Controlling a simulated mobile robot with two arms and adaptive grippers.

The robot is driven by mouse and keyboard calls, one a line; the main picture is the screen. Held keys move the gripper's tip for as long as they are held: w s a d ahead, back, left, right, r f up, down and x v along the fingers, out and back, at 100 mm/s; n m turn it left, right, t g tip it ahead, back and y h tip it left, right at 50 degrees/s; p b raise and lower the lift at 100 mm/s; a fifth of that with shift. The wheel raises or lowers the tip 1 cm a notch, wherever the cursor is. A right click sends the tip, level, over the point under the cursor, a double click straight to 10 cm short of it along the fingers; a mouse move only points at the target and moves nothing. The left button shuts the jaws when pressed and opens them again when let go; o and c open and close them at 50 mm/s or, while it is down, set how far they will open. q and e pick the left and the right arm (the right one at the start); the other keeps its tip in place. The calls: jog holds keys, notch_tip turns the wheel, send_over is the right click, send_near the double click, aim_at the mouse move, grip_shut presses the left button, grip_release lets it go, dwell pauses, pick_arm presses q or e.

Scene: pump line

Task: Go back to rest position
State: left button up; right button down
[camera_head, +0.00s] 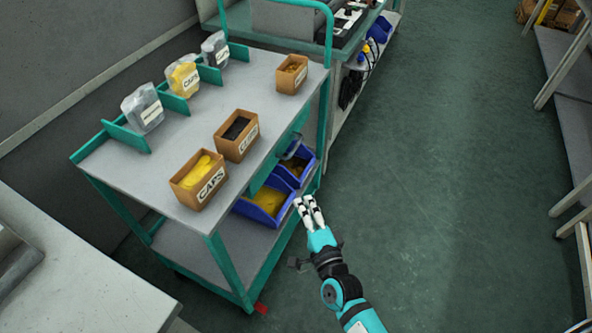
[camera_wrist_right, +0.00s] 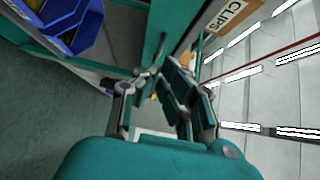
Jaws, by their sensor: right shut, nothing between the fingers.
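My right gripper (camera_head: 309,207) is shut and empty. It is beside the right edge of the teal and grey cart (camera_head: 232,113), in front of the blue bins on the lower level. In the right wrist view, its fingers (camera_wrist_right: 160,82) are close together with nothing held, and a box labelled CLIPS (camera_wrist_right: 232,12) shows beyond them. My left gripper is not in view.
The cart top holds brown boxes, one labelled CAPS (camera_head: 198,192), and clear containers such as the yellow one (camera_head: 183,77) between teal dividers. A blue bin (camera_head: 264,203) sits below. A grey table (camera_head: 70,275) is at lower left. The floor (camera_head: 450,150) right of the cart is clear.

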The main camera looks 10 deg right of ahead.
jog(key=shift+s, duration=0.1)
jog(key=s+d+f+n+g+p, duration=0.1)
jog(key=s+d+f+n+g, duration=0.25)
jog(key=f, duration=0.65)
jog(key=s+f+n+g+h, duration=0.1)
jog(key=s+f+n+g, duration=0.25)
jog(key=s+f, duration=0.45)
jog(key=s+d+f+n+g+p, duration=0.15)
jog(key=s+f+n, duration=0.25)
jog(key=f, duration=0.7)
jog(key=s+d+f+n+g, duration=0.2)
jog(key=s+d+f, duration=0.1)
jog(key=s, duration=0.5)
jog(key=s+d+f+n+g+h, duration=0.1)
jog(key=s+d+f+n+g, duration=0.1)
jog(key=s, duration=0.6)
jog(key=s+d+f+n+g+h+p, duration=0.1)
jog(key=s+d+f+n+g, duration=0.2)
jog(key=s+f, duration=0.3)
jog(key=s+d+g, duration=0.1)
jog(key=s, duration=0.2)
jog(key=shift+d+f, duration=0.35)
